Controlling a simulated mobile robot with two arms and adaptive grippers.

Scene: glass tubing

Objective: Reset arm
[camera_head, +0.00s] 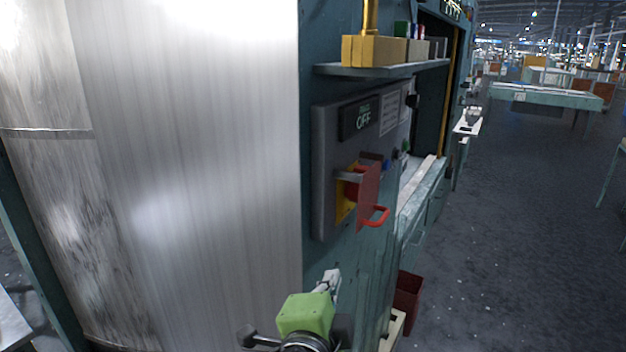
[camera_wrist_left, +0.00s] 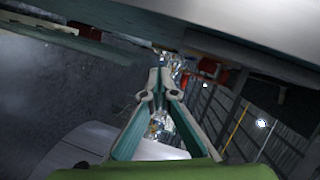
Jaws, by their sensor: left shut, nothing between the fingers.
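My left gripper (camera_head: 331,281) shows at the bottom middle of the head view, with a green body and pale fingers. It is below the grey control panel (camera_head: 327,213) and apart from it. In the left wrist view, the fingers of this gripper (camera_wrist_left: 160,74) meet at their tips with nothing between them. The panel carries an OFF sign (camera_head: 363,117) and a red hinged cover (camera_head: 369,196) with a red handle (camera_head: 377,216), standing out from a yellow plate. My right gripper is not in view.
A large metal cylinder (camera_head: 190,170) fills the left of the head view. A shelf (camera_head: 385,69) with yellow blocks juts out above the panel. A dark red bin (camera_head: 408,291) stands on the floor below. The floor (camera_head: 510,230) to the right is open, with a teal table (camera_head: 547,96) farther back.

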